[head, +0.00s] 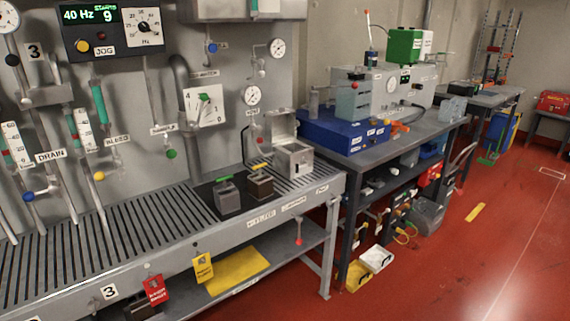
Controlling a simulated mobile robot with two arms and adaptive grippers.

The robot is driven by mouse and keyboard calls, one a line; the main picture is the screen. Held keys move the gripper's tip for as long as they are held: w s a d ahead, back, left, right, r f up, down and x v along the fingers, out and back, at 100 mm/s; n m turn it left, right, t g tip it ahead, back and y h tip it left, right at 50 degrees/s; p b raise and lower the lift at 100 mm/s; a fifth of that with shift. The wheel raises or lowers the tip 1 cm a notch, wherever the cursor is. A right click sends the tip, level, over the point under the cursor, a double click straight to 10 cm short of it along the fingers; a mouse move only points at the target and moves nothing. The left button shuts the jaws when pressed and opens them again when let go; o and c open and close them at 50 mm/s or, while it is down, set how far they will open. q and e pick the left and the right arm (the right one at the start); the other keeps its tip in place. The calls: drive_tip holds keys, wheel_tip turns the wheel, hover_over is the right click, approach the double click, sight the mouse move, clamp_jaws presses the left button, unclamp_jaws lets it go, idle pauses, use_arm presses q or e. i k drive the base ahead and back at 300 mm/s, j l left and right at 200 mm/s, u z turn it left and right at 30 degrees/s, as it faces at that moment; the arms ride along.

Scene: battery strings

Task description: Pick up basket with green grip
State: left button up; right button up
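Two small baskets stand side by side on a black mat on the slatted metal bench. The left one is a grey basket (227,197) with a bar-like grip on top that looks green. The right one is a dark brown basket (260,185) whose grip looks yellow or yellow-green. The grips are small, so their exact colours are hard to tell. Both baskets appear upright. Neither of my grippers is in view.
An open grey metal box (294,158) stands right of the baskets. Gauges, valves and pipes line the wall behind the slatted bench (110,237). A second bench (408,143) holds a blue unit (335,133). The red floor (480,260) at right is mostly clear.

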sight(226, 195)
drive_tip(key=i+l+u, duration=0.35)
drive_tip(key=i+l, duration=0.55)
